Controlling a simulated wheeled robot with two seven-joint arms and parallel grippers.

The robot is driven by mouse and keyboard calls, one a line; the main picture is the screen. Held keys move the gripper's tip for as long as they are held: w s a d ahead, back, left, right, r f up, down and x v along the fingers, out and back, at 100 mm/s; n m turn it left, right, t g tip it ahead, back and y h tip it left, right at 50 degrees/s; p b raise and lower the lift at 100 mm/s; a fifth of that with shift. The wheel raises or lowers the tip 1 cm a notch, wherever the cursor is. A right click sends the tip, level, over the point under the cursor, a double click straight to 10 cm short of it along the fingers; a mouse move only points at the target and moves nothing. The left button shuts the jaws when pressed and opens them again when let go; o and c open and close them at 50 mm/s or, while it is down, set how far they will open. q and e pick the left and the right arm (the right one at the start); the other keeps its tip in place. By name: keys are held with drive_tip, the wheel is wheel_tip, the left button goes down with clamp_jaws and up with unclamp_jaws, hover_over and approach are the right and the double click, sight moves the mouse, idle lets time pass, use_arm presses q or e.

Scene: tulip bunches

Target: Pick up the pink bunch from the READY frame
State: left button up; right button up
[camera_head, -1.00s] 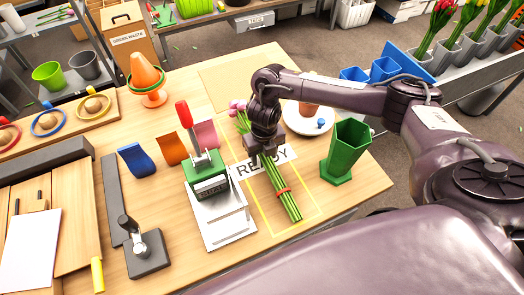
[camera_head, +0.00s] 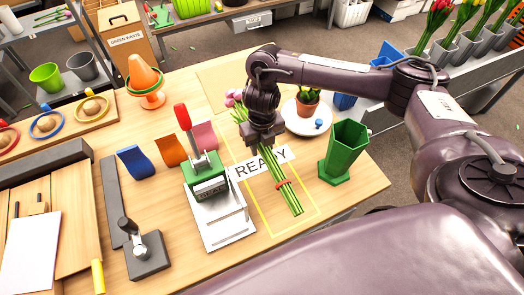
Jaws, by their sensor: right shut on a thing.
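The pink bunch (camera_head: 288,196) has pink tulip heads at its far end, long green stems and a red band. My right gripper (camera_head: 262,148) is shut on its stems from above, between the heads and the band. The bunch appears slightly raised over the READY frame (camera_head: 313,207), a yellow outline on the wooden table with a READY label (camera_head: 258,162). The gripper and stems cover part of the label. My left gripper is not in view.
A green hexagonal vase (camera_head: 345,152) stands right of the frame. A white plate (camera_head: 303,122) with a potted plant (camera_head: 307,101) is behind it. A green and white press with a red handle (camera_head: 210,185) stands close on the left.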

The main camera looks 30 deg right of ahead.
wheel_tip(320, 180, up, 15)
drive_tip(key=p, duration=0.3)
drive_tip(key=shift+s+f, duration=0.1)
drive_tip(key=shift+f, duration=0.1)
